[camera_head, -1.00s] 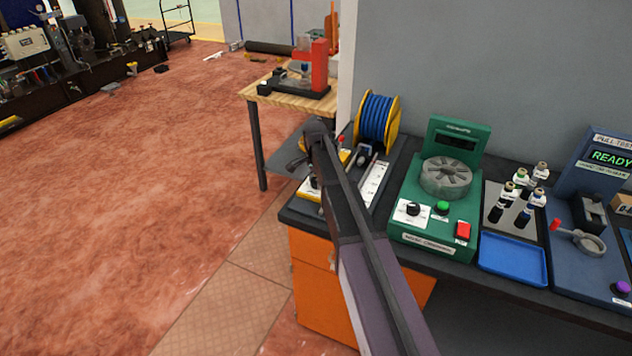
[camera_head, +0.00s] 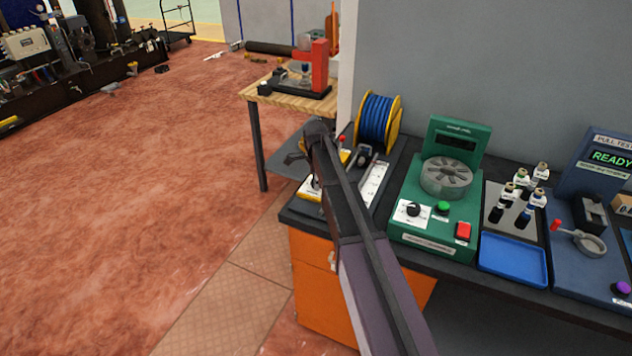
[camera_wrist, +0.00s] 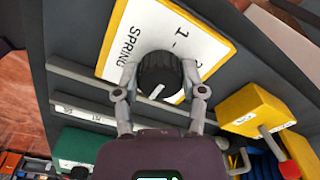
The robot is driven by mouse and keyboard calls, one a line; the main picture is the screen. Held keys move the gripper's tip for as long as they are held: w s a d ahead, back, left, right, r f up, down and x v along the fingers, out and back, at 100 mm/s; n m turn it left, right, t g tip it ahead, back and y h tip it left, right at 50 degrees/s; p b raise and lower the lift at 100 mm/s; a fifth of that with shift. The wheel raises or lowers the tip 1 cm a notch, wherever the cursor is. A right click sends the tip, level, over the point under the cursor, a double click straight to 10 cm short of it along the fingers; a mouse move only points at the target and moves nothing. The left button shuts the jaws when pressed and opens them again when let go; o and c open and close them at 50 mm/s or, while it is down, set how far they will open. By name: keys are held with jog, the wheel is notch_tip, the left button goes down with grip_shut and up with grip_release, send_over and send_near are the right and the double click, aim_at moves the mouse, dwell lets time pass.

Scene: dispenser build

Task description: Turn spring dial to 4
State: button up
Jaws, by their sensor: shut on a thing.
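The spring dial is a round black knob (camera_wrist: 160,76) with a white pointer line, on a white plate (camera_wrist: 205,40) marked SPRING with numbers 1 and 2 partly in sight. My gripper (camera_wrist: 158,80) is shut on the knob, one finger on each side of it. The pointer line slants toward the lower part of the wrist view; the numbers near it are hidden by the fingers and knob. In the head view my arm covers the dial, and a corner of its white and yellow plate (camera_head: 308,191) shows left of the arm.
A yellow block (camera_wrist: 252,108) with a red-tipped lever (camera_wrist: 285,165) stands close to the right finger in the wrist view. A blue wire spool (camera_head: 377,120) and a green dispenser (camera_head: 430,225) with another dial (camera_head: 413,209) stand on the bench. Open floor lies left.

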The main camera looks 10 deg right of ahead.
jog(key=shift+s, duration=0.15)
jog(key=o, duration=1.1)
jog(key=shift+o, duration=0.2)
jog(key=shift+n, duration=0.3)
